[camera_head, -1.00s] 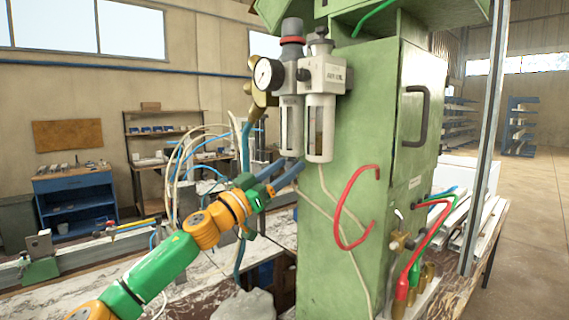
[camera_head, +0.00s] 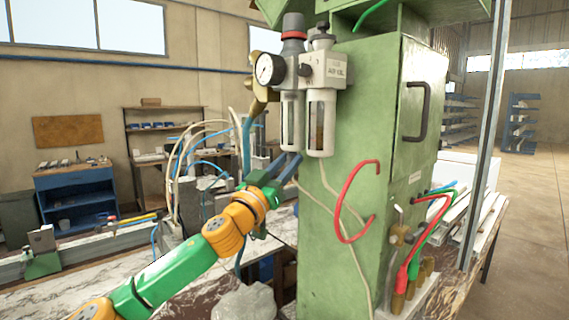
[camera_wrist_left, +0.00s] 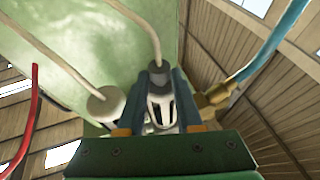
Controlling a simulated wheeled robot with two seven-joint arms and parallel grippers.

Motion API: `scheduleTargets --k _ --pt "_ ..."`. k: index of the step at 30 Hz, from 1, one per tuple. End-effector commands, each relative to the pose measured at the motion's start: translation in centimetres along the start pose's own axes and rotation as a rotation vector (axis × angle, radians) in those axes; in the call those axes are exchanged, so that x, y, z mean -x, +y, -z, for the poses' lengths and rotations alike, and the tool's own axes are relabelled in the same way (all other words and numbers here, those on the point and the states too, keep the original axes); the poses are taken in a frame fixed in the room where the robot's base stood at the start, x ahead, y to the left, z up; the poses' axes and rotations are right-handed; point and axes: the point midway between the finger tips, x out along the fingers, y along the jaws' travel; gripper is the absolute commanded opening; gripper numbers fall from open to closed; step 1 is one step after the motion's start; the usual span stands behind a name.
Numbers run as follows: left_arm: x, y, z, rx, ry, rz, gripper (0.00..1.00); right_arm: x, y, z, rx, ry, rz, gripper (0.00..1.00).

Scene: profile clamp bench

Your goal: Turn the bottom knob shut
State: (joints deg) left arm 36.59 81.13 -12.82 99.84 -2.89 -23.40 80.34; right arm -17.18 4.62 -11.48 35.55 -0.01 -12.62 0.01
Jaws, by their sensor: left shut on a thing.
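The air unit on the green cabinet has two bowls under a gauge. The left bowl (camera_head: 290,122) has a clear window, and the bottom knob (camera_wrist_left: 158,70) is a small grey piece at its lower end with a pale tube coming from it. My left gripper (camera_head: 291,160) reaches up from the lower left to the underside of this bowl. In the left wrist view, the blue fingers (camera_wrist_left: 163,78) stand on both sides of the knob and are shut on it. In the head view the fingers hide the knob. My right gripper is out of view.
The right bowl (camera_head: 320,124) hangs close beside with its own pale tube. The pressure gauge (camera_head: 268,69) and a brass fitting with blue hose (camera_wrist_left: 210,98) are near. A red hose (camera_head: 345,215) loops on the green cabinet (camera_head: 345,180). Blue and white hoses hang behind.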

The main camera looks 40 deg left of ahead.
Motion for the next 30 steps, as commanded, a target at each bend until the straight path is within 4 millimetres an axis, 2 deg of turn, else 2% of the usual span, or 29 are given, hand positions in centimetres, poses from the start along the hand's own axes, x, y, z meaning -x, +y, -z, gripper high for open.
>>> scheduleTargets --k 9,24,30 --pt "-0.1 1.0 -0.3 -0.099 0.003 0.268 0.0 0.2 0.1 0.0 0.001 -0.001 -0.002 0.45" --pt "-0.6 1.8 -0.7 -0.287 0.008 0.703 0.0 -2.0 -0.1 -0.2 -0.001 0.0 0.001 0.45" --pt "-0.9 1.9 -0.5 -0.349 0.011 0.843 0.0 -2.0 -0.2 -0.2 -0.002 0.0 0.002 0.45"
